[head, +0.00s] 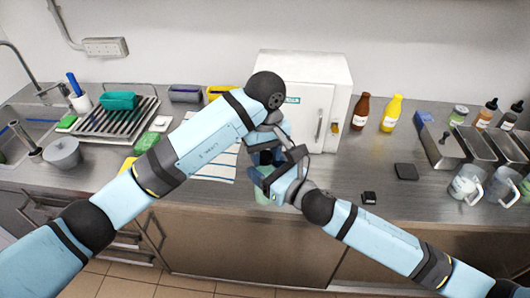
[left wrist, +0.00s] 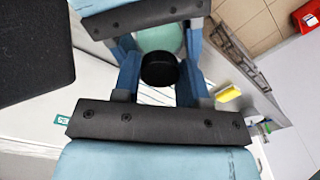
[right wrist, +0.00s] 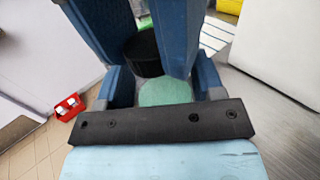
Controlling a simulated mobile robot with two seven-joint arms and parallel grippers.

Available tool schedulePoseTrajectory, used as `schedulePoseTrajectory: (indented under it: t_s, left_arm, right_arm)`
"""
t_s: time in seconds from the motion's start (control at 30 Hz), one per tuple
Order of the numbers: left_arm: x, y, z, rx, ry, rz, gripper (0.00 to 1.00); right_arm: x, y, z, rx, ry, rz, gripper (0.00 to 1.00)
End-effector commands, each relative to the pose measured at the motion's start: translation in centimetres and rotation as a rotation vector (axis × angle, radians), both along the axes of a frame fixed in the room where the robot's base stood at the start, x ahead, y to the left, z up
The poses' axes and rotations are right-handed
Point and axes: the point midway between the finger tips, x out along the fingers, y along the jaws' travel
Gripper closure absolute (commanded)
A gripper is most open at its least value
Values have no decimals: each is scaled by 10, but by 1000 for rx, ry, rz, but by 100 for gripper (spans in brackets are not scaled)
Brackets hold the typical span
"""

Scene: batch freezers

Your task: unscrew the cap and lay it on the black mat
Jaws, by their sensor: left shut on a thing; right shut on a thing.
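A pale green container (head: 263,198) with a black cap is in front of the white cabinet, at the counter's front edge. My right gripper (head: 261,180) is shut on the container's body, which shows green in the right wrist view (right wrist: 165,93). My left gripper (head: 266,157) comes from above and is shut on the black cap, seen between its blue fingers in the left wrist view (left wrist: 159,70) and in the right wrist view (right wrist: 142,54). I cannot tell whether the cap is loose on the container. The black mat (head: 405,172) lies flat on the counter at right, with nothing on it.
A white cabinet (head: 312,110) stands behind my grippers. A brown bottle (head: 361,112) and a yellow bottle (head: 391,114) stand beside it. A small black object (head: 369,198) lies near the front edge. Clear jugs (head: 466,184) and metal bins are far right.

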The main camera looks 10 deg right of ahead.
Motion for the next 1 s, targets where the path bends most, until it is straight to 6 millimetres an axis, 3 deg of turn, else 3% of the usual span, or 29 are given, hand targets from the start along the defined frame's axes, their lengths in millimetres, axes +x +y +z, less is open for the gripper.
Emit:
schedulePoseTrajectory:
  t_s: [0.27,1.0]
  left_arm:
    - [0,-5,2,-11,0,483,89]
    - [8,0,4,-18,-2,2128,91]
  right_arm:
    - [-5,7,2,7,-3,16,100]
    - [-6,8,2,8,-2,19,100]
